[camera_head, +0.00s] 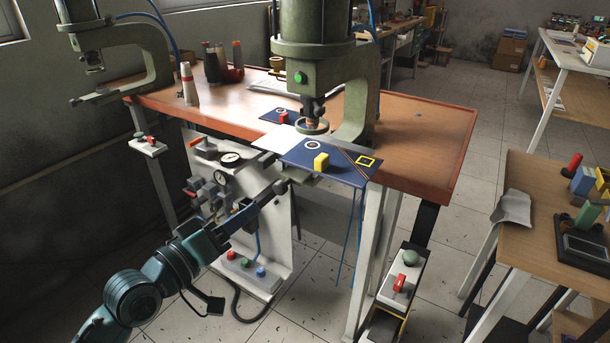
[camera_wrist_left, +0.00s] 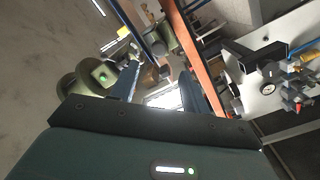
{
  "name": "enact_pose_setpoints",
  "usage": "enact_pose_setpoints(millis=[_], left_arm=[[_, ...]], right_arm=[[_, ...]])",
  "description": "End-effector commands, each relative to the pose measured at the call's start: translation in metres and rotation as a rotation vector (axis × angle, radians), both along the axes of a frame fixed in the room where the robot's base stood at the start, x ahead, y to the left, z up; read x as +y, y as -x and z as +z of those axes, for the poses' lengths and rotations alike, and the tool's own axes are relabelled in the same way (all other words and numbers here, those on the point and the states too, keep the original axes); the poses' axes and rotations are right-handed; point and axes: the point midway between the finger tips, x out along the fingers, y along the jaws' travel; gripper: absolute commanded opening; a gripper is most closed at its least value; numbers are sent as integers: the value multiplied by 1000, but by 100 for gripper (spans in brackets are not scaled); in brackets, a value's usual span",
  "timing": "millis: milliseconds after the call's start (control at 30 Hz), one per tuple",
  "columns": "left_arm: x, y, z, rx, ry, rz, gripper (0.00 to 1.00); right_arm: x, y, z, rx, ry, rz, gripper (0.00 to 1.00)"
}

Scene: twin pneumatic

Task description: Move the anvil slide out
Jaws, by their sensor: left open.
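The green press (camera_head: 318,48) stands on the wooden bench, with its round ram end (camera_head: 312,126) over the bench's front part. Below it a blue plate (camera_head: 340,168) with a yellow block (camera_head: 321,161), a white ring and a yellow square outline reaches past the front edge. A pale plate (camera_head: 268,137) lies beside it. I cannot tell which part is the anvil slide. My left gripper (camera_head: 282,187) is open, in front of and slightly below the blue plate's front edge, and looks empty. The wrist view shows its fingers (camera_wrist_left: 160,92) beside a bright surface. My right gripper is out of view.
A white panel with gauges (camera_head: 231,158) and valves stands left of my left gripper. A second press (camera_head: 120,55) is at the back left. Thread cones (camera_head: 188,84) stand on the bench (camera_head: 420,130). A side table (camera_head: 545,205) is at the right.

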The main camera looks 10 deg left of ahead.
Motion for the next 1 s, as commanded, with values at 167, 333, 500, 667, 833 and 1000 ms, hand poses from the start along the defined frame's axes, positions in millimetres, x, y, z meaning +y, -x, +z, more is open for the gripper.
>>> enact_pose_setpoints(millis=[167, 333, 500, 667, 833, 1000], left_arm=[[-4, -10, 2, -2, 5, 0, 46], [-16, -37, 3, -5, 7, 0, 46], [-32, -71, 3, -4, 6, -1, 46], [-45, -97, 2, -3, 4, -1, 46], [-52, -114, 1, -1, 4, -1, 46], [-55, -120, 1, -2, 2, -1, 46]], right_arm=[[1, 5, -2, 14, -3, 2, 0], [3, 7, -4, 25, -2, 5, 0], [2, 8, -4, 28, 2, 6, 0], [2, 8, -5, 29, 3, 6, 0], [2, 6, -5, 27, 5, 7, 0], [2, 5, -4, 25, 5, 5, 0]])
